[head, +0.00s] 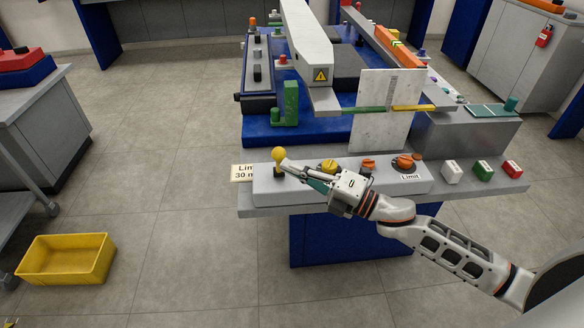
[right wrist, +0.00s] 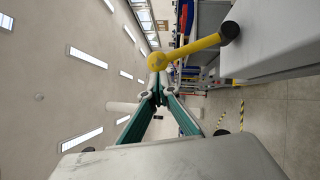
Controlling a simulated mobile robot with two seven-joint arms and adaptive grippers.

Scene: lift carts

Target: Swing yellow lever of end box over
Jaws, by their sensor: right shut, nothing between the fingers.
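The yellow lever (head: 279,155) stands at the left end of the light grey control box (head: 272,193), its ball knob on top. In the head view it looks about upright. In the right wrist view the yellow lever (right wrist: 196,48) shows its ball and stem, with the dark base on the box side. My right gripper (head: 286,165) reaches in from the right, fingers closed and empty, with its tips close beside the knob. In the right wrist view the tips of my right gripper (right wrist: 158,80) are just below the ball; I cannot tell whether they touch it. My left gripper is out of view.
Orange and yellow knobs (head: 404,162) sit farther right on the box. White, green and red push buttons (head: 483,170) follow along the bench. A machine with a blue bed (head: 262,130) stands behind. A yellow bin (head: 68,258) lies on open floor at left.

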